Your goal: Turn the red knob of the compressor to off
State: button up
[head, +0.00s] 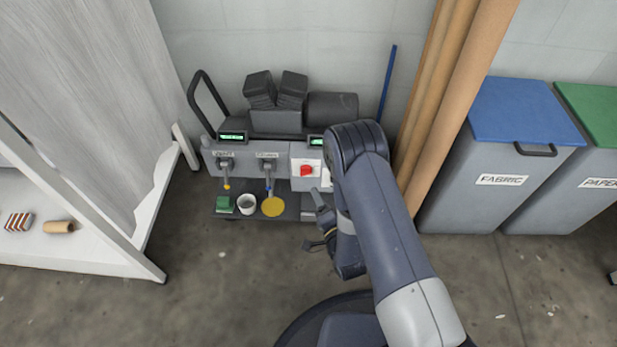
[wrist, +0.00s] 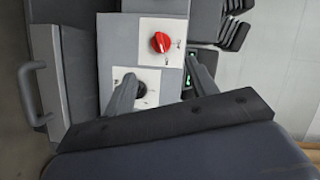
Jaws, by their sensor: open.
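The compressor (head: 274,120) stands against the back wall, with a grey panel across its front. Its red knob (head: 307,170) sits on a white plate at the panel's right part. In the wrist view the red knob (wrist: 160,42) is near the top centre, its grip slanted; the plate's markings are too small to read. My gripper (head: 322,198) is at the panel's right end, partly hidden by my arm. In the wrist view my gripper (wrist: 161,76) has its two fingers apart with nothing between them. The red knob is beyond the fingertips, untouched.
A black knob (wrist: 142,90) on a second white plate is partly behind the left finger. Two levers hang from the panel; a white cup (head: 246,204) and yellow disc (head: 273,207) are below. Brown rolls (head: 447,95) and a fabric bin (head: 490,180) stand right. Floor in front is clear.

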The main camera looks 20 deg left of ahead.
aim_at(306, 172)
jog(key=b+x, duration=0.3)
jog(key=x, duration=0.7)
jog(key=shift+w, duration=0.2)
jog(key=shift+a, duration=0.1)
jog(key=c, duration=1)
